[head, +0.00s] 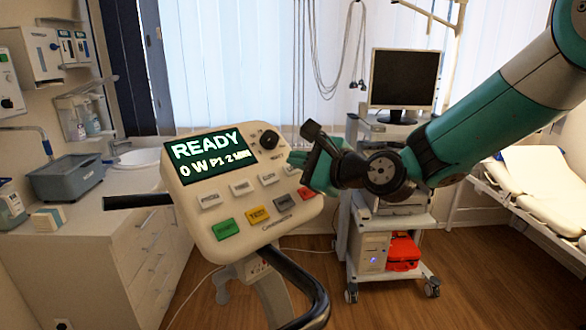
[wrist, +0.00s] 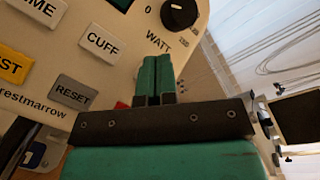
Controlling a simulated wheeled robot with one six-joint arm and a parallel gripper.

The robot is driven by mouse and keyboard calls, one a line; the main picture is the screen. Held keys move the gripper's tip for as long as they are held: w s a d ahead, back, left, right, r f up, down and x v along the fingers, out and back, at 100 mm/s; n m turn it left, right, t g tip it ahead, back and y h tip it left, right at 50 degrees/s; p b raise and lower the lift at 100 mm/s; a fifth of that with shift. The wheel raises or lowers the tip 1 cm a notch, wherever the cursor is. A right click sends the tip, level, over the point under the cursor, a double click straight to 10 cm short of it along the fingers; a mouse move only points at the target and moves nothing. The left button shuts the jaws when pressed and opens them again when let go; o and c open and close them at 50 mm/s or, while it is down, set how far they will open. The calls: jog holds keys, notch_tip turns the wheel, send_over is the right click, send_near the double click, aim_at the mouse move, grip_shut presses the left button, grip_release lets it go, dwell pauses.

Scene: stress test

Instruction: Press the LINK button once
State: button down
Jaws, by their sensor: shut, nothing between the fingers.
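The control panel (head: 187,200) is a cream console with a lit screen (head: 211,156) reading READY. Two rows of buttons lie below the screen. No LINK label is readable. In the head view a pale button (head: 289,170) ends the upper row at the right, beside my fingertips; its label is too small to read. In the wrist view that spot is hidden behind my fingers. My gripper (head: 296,160) is shut and empty at the panel's right side. In the wrist view its green fingers (wrist: 157,62) are together, right of the CUFF button (wrist: 100,42). I cannot tell whether they touch the panel.
A black knob (wrist: 180,14) marked WATT sits above the fingers. Nearby are the grey RESET button (wrist: 74,92), yellow TEST button (head: 257,216) and red button (head: 306,193). A monitor (head: 404,79) on a trolley stands behind my arm. A counter (head: 110,215) is at left.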

jog(key=shift+w+a+f, duration=0.1)
jog(key=shift+w+f, duration=0.05)
jog(key=shift+f, duration=0.1)
dwell(0.6)
jog(key=shift+s+d+r+p, duration=0.3)
jog(key=shift+s+r, duration=0.05)
jog(key=shift+r, duration=0.25)
jog(key=shift+s+d+r+p, duration=0.35)
jog(key=shift+s+r, duration=0.05)
jog(key=shift+r, duration=0.25)
jog(key=shift+s+d+r+p, duration=0.3)
jog(key=shift+s+r+p, duration=0.1)
jog(key=shift+r, duration=0.25)
jog(key=shift+s+d+r+p, duration=0.35)
jog(key=shift+s+r, duration=0.05)
jog(key=shift+r, duration=0.25)
jog(key=s+d+r+p, duration=0.2)
jog(key=s+r+p, duration=0.1)
jog(key=r, duration=0.2)
jog(key=shift+s+d+r, duration=0.15)
jog(key=shift+d+r, duration=0.1)
jog(key=shift+d, duration=0.15)
